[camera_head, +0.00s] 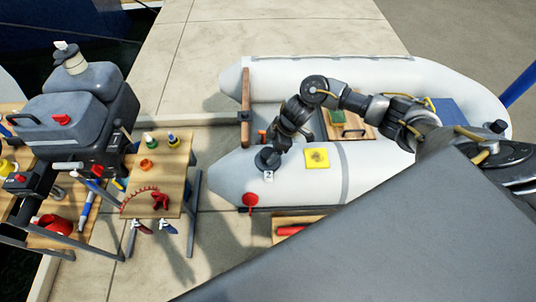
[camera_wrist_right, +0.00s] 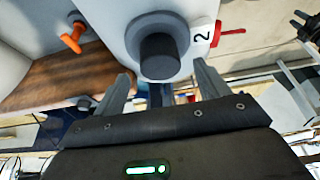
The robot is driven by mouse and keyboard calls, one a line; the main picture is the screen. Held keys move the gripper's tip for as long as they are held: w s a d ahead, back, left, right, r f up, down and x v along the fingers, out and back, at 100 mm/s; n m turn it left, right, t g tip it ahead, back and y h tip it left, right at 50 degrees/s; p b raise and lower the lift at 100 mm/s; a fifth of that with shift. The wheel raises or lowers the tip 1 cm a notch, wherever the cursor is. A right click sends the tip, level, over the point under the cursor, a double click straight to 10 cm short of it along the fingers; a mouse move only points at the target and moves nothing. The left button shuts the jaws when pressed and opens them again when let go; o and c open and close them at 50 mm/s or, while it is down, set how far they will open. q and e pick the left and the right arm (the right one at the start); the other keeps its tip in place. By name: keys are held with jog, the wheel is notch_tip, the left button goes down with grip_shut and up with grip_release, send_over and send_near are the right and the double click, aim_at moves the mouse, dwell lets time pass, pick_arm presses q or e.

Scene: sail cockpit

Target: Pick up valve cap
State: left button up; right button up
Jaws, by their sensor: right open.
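The valve cap (camera_wrist_right: 160,57) is a dark, round, knurled knob on a wider grey collar, on the pale boat tube beside a white tag marked 2. In the head view the valve cap (camera_head: 267,159) sits on the near tube, close to the end of my right arm. My right gripper (camera_wrist_right: 162,74) is open and empty. In the wrist view its two fingers stand on either side of the cap, with visible gaps; I cannot tell how deep they reach. In the head view my right gripper (camera_head: 284,143) is dark and partly hides the cap area. My left gripper is not in view.
The inflatable boat tube (camera_head: 228,178) carries a yellow patch (camera_head: 317,158) and a red part (camera_head: 250,200) near the cap. An orange fitting (camera_wrist_right: 73,38) is close by. A tool table (camera_head: 174,180) and an outboard motor (camera_head: 75,115) stand left.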

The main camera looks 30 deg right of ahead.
aim_at(268, 152)
jog(key=shift+x, duration=1.8)
jog(key=c, duration=1)
jog(key=shift+c, duration=0.2)
jog(key=shift+r, duration=0.55)
jog(key=s+d+r, duration=0.1)
jog(key=s+r, duration=1.1)
jog(key=s, duration=0.2)
jog(key=shift+p, duration=0.3)
